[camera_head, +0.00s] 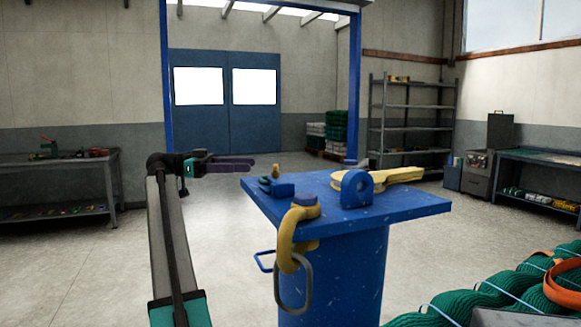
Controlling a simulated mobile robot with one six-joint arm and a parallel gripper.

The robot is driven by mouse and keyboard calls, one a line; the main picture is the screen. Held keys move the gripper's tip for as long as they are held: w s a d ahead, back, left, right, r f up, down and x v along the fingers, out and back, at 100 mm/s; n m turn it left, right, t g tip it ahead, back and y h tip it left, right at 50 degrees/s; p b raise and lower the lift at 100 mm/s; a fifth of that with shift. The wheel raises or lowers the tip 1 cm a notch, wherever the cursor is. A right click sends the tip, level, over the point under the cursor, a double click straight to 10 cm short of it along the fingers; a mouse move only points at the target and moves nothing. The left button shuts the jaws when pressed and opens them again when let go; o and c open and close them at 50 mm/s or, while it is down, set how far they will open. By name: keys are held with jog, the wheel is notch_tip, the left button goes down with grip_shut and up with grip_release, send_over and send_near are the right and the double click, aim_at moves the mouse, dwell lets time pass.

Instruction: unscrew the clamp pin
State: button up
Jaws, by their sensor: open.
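A blue stand (420,207) with a flat square top stands right of centre. I cannot tell which part is the clamp pin. My gripper (252,165) has purple fingers, points right, and is open and empty, apparently apart from the stand.
A dark metal ring (293,284) hangs from the yellow hook. A blue loop handle (263,262) juts from the stand's left side. Green nets with an orange band (565,285) lie at front right. Benches (60,163) and shelves stand by the walls. Floor on the left is clear.

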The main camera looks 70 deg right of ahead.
aim_at(276, 168)
jog(key=shift+s, duration=0.1)
jog(key=p+x, duration=0.1)
jog(key=x, duration=1.2)
jog(key=shift+s+f, duration=0.1)
jog(key=shift+s, duration=0.1)
jog(key=c, duration=0.9)
jog(key=shift+d, duration=0.65)
jog(key=shift+c, duration=0.4)
jog(key=shift+a, duration=0.5)
jog(key=shift+c, duration=0.4)
jog(key=shift+h, duration=0.3)
